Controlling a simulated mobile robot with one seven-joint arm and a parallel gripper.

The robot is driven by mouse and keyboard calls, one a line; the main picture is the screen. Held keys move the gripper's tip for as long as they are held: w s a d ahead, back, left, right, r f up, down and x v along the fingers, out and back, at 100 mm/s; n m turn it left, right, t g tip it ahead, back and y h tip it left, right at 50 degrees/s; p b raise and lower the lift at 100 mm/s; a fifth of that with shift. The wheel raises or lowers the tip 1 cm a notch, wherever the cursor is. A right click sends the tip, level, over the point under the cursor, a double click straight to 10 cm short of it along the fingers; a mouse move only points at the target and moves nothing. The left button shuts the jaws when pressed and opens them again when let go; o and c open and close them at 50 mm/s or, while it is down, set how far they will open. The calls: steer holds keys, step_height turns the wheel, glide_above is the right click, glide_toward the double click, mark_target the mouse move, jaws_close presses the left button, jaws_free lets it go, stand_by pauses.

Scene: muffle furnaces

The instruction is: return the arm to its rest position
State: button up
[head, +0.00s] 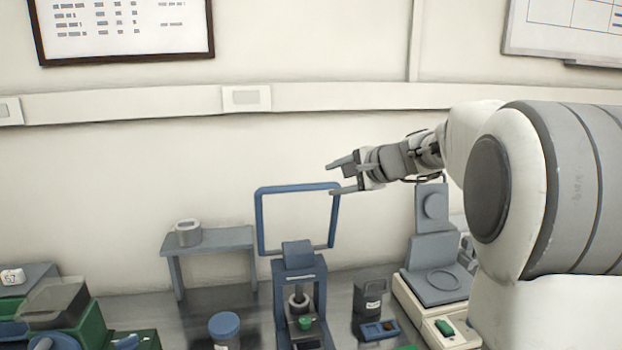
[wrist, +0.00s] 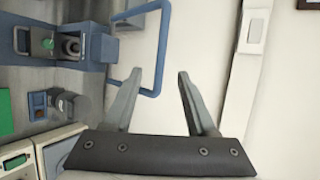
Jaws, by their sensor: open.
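My arm reaches in from the right in the head view. My gripper (head: 338,178) is open and empty, with its fingers apart, pointing left in front of the wall. In the head view it overlaps the upper right of a blue rectangular frame (head: 259,222); whether it touches the frame I cannot tell. In the wrist view the two fingers (wrist: 157,85) are spread with nothing between them, and the blue frame (wrist: 165,40) shows beyond them.
Below stand a blue-grey press-like device (head: 281,290), a grey stand (head: 215,243) with a small pot, a blue-lidded jar (head: 224,325), a dark container (head: 370,295) and a white instrument (head: 437,300). Green equipment (head: 92,330) is at left. The air before the wall at upper left is free.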

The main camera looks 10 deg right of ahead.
steer(key=s+a+n+g, duration=0.2)
steer(key=s+a+n, duration=0.3)
steer(key=s, duration=0.4)
steer(key=s+f+n+g+h, duration=0.2)
steer(key=s+f+n, duration=0.3)
steer(key=s, duration=0.8)
steer(key=s+a+f+n+g+h, duration=0.1)
steer(key=s+f+n+h, duration=0.2)
steer(key=s, duration=1.1)
step_height(320, 180, down, 4)
steer(key=shift+s+a+r+n+g+h, duration=0.15)
steer(key=shift+s+r+n+g+h, duration=0.2)
steer(key=shift+n, duration=0.55)
